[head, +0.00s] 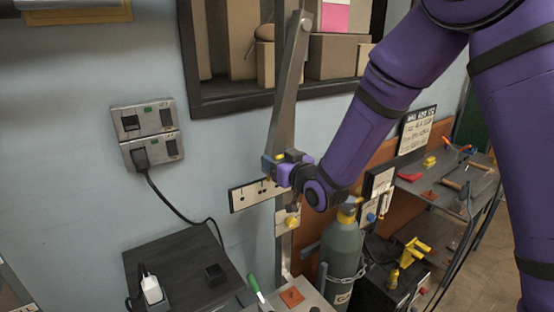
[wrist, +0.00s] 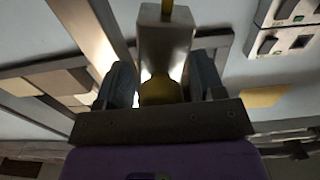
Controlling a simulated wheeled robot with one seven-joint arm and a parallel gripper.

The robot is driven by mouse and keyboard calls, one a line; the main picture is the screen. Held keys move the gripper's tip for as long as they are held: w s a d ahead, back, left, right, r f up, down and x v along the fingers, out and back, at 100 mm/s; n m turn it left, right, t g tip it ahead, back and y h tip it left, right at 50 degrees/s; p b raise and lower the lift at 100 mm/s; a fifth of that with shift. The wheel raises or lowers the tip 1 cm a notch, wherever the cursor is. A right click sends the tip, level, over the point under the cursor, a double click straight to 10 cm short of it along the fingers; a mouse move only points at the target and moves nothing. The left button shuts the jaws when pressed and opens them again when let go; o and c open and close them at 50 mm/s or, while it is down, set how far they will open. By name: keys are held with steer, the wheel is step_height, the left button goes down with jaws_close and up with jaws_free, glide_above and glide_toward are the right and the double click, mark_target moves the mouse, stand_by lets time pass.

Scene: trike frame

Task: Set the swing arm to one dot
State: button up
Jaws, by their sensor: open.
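The swing arm (head: 287,95) is a long grey metal bar. In the head view it hangs from a pivot near the top, almost upright and leaning slightly, with its lower end at my gripper (head: 272,164). A white plate with black dots (head: 250,196) is on the wall just below and left of the gripper; the dots are too small to count surely. Contact with the grip cannot be told.
A yellow knob (head: 292,222) is on the post below my gripper. A gas cylinder (head: 345,250) stands close below my wrist. A wall socket (head: 148,133) with a plugged cable is at left, above a dark table (head: 185,265). A shelf (head: 225,103) is behind the bar.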

steer(key=shift+w+a, duration=0.15)
steer(key=shift+w, duration=0.1)
steer(key=c, duration=0.9)
steer(key=shift+m, duration=0.8)
steer(key=shift+s+a+r, duration=0.25)
steer(key=shift+s+a, duration=0.2)
steer(key=shift+a, duration=0.2)
steer(key=shift+s+a+r, duration=0.25)
steer(key=shift+s+a, duration=0.15)
steer(key=shift+a, duration=0.25)
steer(key=shift+s+a+r, duration=0.25)
steer(key=shift+s+a, duration=0.2)
steer(key=shift+a, duration=0.2)
steer(key=shift+c, duration=0.2)
steer(key=o, duration=0.9)
steer(key=shift+o, duration=0.2)
